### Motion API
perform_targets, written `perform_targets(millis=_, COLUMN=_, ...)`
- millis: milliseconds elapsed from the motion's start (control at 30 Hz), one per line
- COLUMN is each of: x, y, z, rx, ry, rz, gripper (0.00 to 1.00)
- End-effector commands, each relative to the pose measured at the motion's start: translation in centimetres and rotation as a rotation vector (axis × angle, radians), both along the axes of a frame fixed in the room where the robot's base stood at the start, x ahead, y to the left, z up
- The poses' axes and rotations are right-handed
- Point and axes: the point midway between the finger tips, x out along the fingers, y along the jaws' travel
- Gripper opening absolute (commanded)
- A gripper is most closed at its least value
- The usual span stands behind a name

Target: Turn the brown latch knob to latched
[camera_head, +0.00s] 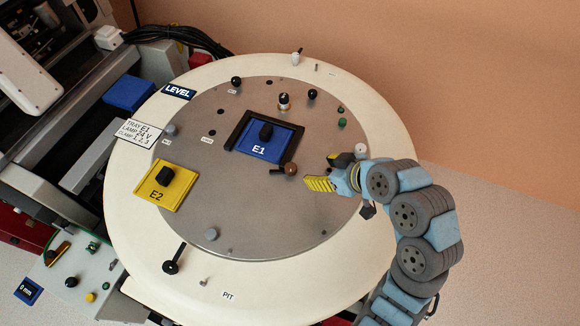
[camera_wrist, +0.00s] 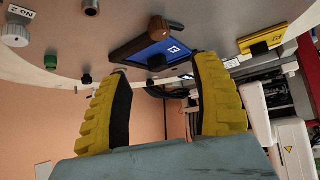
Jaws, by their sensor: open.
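The brown latch knob (camera_head: 291,169) sits on the grey disc at the lower right corner of the blue E1 tray (camera_head: 283,143). It also shows in the wrist view (camera_wrist: 157,26), at the top, next to the blue tray (camera_wrist: 158,50). My gripper (camera_head: 318,171) is open and empty, just right of the knob and apart from it. In the wrist view, its two yellow ribbed fingers (camera_wrist: 163,68) stand wide apart, with the knob beyond their tips. Whether the knob is at its latched mark cannot be told.
The yellow E2 tray (camera_head: 166,185) with a black handle lies at the disc's left. The lower middle of the disc (camera_head: 265,225) is clear.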

Motion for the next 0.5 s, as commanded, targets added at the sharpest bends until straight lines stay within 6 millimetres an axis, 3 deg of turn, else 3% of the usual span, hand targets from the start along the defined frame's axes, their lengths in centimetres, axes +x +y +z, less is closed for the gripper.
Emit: perform_targets(millis=500, x=4.3, y=4.6, z=-6.3, rx=0.002, ry=0.003, rz=0.004, gripper=0.64)
